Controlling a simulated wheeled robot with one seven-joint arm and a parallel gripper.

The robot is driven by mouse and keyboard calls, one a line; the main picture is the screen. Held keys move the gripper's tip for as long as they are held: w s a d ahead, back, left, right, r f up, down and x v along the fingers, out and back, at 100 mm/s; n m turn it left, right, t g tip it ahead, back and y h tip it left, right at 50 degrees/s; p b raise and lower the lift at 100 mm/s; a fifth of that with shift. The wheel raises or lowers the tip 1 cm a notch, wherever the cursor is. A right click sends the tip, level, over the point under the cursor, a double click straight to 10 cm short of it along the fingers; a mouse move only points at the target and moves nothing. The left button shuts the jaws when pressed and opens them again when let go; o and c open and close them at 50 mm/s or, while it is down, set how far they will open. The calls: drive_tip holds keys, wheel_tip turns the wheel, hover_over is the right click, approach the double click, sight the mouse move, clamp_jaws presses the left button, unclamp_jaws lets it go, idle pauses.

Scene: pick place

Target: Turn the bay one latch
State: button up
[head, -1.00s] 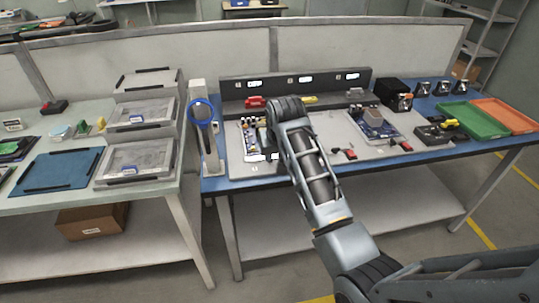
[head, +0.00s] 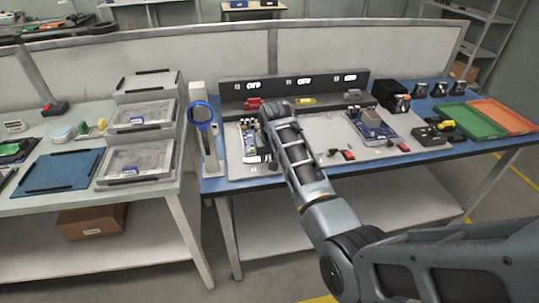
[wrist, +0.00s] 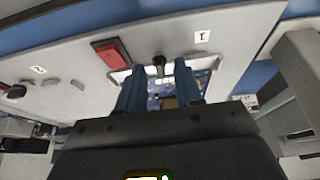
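The bay one latch (wrist: 158,61) is a small dark knob near the label "1" in the wrist view, beside a red block (wrist: 110,53). My gripper (wrist: 159,80) has two blue fingers standing apart, with a visible gap. The knob shows in line with that gap, near the fingertips; I cannot tell whether they touch it. In the head view my arm covers the latch and most of the gripper. The bay one board (head: 247,135) lies at the left of the grey fixture plate (head: 310,160).
A long dark panel (head: 300,101) with lit "OFF" displays stands behind the bays. A second bay board (head: 372,125) lies to the right. A blue ring on a stand (head: 201,112) is at the left edge. Green (head: 470,120) and orange (head: 505,114) trays sit far right.

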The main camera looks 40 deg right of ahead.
clamp_jaws()
idle(0.3)
